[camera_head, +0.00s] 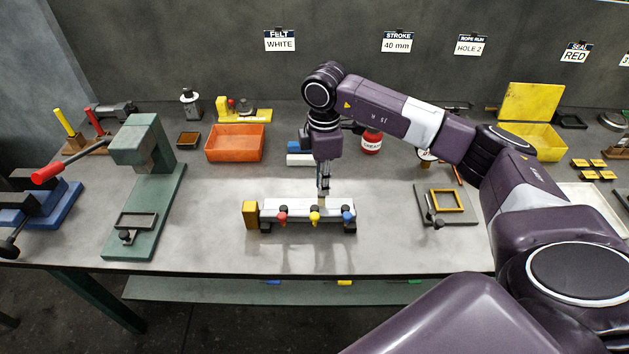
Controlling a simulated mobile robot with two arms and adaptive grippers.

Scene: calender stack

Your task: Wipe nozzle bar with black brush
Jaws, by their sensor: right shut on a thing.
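The nozzle bar (300,209) is a pale bar lying across the middle of the bench, with a red, a yellow and a blue nozzle along its front and a yellow block at its left end. My right gripper (323,190) points straight down over the bar, right of its middle. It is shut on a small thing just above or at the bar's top. That thing is mostly hidden and too small to identify as the black brush. I cannot tell whether it touches the bar. My left gripper is not in view.
An orange tray (234,143) stands behind the bar to the left. A green press (146,190) stands at the left. A red-labelled jar (371,142) is behind the gripper. A yellow-framed fixture (447,201) sits to the right. The bench in front of the bar is clear.

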